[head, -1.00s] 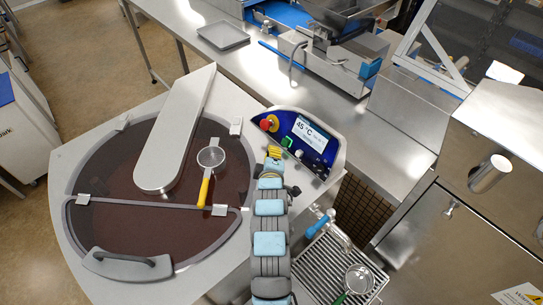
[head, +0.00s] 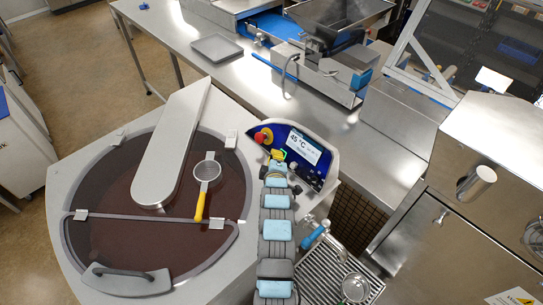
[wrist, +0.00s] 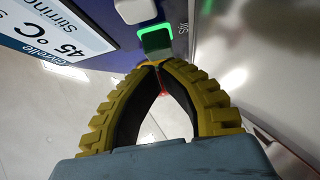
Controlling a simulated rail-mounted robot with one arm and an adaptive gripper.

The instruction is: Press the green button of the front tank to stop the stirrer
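The front tank (head: 120,235) is a round vessel of dark brown chocolate with a blue control panel (head: 318,172) at its right. The panel display reads 45 °C. In the wrist view the green button (wrist: 155,40) is a dark square with a bright green lit rim. My gripper (wrist: 158,67) is shut and empty, its yellow ridged fingertips meeting just below the button. I cannot tell whether they touch it. In the head view my gripper (head: 277,158) is at the panel's left part and mostly hides the button.
A red emergency knob (head: 263,135) sits close left of my gripper. A white button (wrist: 135,10) is beside the green one. A strainer with a yellow handle (head: 202,200) lies over the tank. A steel counter (head: 375,145) stands behind.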

